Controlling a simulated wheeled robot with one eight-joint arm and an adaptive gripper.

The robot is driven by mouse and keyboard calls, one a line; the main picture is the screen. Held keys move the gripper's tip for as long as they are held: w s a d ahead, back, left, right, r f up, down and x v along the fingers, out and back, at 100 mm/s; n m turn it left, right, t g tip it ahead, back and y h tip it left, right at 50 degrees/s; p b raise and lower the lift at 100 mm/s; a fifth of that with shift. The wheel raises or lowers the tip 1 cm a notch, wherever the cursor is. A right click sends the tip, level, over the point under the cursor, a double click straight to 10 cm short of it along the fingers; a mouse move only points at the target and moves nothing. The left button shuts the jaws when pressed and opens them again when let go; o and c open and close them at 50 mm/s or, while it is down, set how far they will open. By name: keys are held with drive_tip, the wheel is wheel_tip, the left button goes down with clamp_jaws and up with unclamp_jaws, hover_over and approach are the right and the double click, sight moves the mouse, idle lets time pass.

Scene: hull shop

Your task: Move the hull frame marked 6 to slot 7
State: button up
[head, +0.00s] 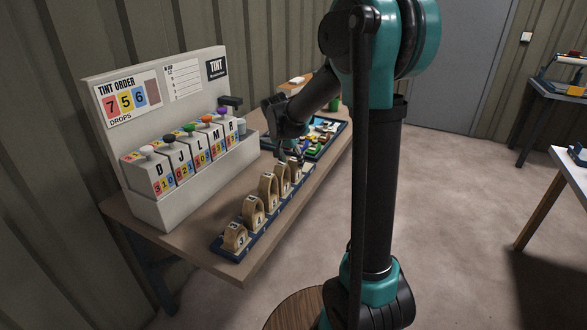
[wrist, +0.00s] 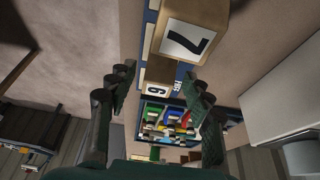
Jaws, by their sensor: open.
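In the wrist view the hull frame marked 6 (wrist: 158,73) is a wooden piece with a dark 6 on a white label. It lies between the lines of my two fingers. A larger, nearer wooden frame marked 7 (wrist: 212,18) stands above it in the picture. My gripper (wrist: 160,85) is open, with nothing between its fingers. In the head view my gripper (head: 290,154) is over the far end of the dark blue rack (head: 240,253), close to the last frames. Several arched wooden frames stand in a row in the rack. I cannot make out slot 7.
The rack runs along the table's (head: 190,235) right edge. A grey tint dispenser (head: 160,205) with coloured knobs stands to its left. A blue tray (head: 341,128) with coloured pieces lies beyond the gripper. A white-topped table (head: 572,165) stands at the far right, with open floor between.

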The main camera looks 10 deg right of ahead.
drive_tip(key=v, duration=0.6)
drive_tip(key=shift+r, duration=0.25)
drive_tip(key=shift+o, duration=0.5)
idle(0.6)
